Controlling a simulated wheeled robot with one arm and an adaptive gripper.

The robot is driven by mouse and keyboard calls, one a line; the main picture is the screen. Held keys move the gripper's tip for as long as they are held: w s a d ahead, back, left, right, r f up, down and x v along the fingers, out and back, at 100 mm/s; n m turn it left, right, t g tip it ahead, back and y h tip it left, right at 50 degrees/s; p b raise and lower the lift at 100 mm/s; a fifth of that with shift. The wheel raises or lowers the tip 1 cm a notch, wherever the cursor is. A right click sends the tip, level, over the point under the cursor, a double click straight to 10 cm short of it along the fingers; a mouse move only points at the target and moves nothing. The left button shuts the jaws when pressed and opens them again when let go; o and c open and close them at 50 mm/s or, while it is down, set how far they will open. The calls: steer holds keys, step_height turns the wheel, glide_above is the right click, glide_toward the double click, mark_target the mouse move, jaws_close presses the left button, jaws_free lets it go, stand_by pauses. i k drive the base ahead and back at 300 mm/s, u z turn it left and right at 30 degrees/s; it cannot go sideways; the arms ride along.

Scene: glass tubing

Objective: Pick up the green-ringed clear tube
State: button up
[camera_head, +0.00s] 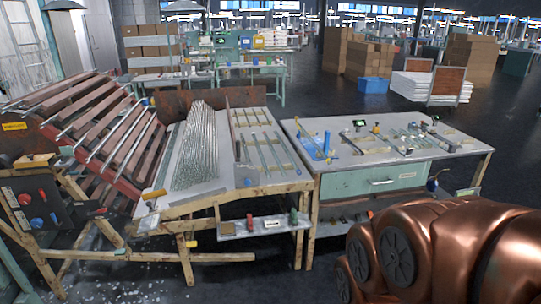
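A large pile of thin clear tubes (203,150) lies on the light top of the left workbench (215,187). To its right, several separate tubes (268,152) lie lengthwise across wooden strips on the same bench. They are too small in this view to tell which one carries a green ring. My gripper is outside the picture; only copper-coloured links of my arm show at the lower right.
A second workbench (375,174) with a green drawer and small tools adjoins on the right. A slanted rack (95,120) with long bars stands at the left. A lower shelf (262,226) holds small bottles. Cardboard boxes (370,60) and a blue bin (374,85) stand behind, with open floor between.

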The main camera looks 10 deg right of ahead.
mark_target(242, 140)
steer(key=z, duration=0.4)
steer(key=i, duration=1.7)
steer(key=u, duration=0.4)
